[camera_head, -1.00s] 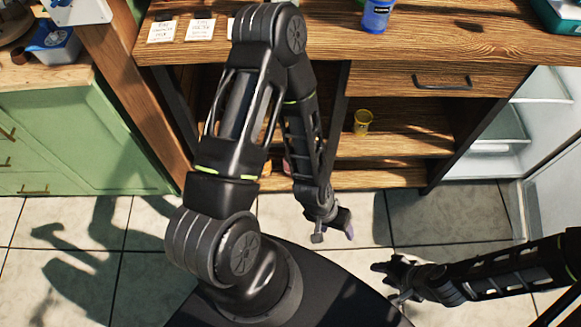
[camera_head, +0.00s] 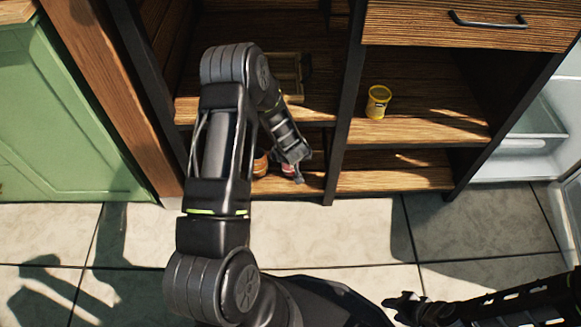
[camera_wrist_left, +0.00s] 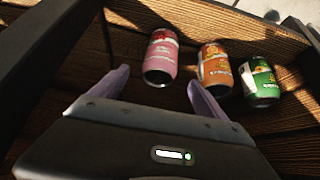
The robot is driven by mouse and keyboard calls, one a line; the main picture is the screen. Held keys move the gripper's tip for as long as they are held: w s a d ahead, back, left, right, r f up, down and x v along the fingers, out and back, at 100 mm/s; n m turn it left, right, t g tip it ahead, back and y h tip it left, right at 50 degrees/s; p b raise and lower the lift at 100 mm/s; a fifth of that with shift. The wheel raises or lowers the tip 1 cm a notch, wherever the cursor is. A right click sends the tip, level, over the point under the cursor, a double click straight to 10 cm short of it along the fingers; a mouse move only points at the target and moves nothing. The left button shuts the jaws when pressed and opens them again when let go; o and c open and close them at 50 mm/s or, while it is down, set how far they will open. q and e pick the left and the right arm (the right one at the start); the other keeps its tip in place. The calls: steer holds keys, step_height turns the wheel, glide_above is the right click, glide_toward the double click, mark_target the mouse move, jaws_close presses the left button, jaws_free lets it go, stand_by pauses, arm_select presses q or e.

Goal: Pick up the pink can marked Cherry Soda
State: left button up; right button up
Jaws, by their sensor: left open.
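A pink can (camera_wrist_left: 163,52) with white lettering, too small to read surely, is on a wooden shelf in the left wrist view. My left gripper (camera_wrist_left: 158,78) is open, with one finger left of the pink can's near end and the other to its right; neither clearly touches it. In the head view my left gripper (camera_head: 292,170) reaches into the bottom shelf at left and mostly hides what is there. My right gripper (camera_head: 405,303) is empty, low at right, over the floor; its jaw opening is unclear.
A yellow cup (camera_head: 378,102) sits on the shelf right of a dark upright post (camera_head: 346,105). A drawer (camera_head: 470,22) is above it.

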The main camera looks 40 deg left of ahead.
arm_select(q)
steer(key=shift+b+x, duration=0.6)
steer(key=shift+x, duration=0.55)
steer(key=shift+f, duration=0.15)
steer(key=b+x, duration=0.3)
steer(key=x, duration=0.2)
steer(key=shift+f, duration=0.15)
steer(key=shift+w, duration=0.1)
jaws_close()
stand_by(0.6)
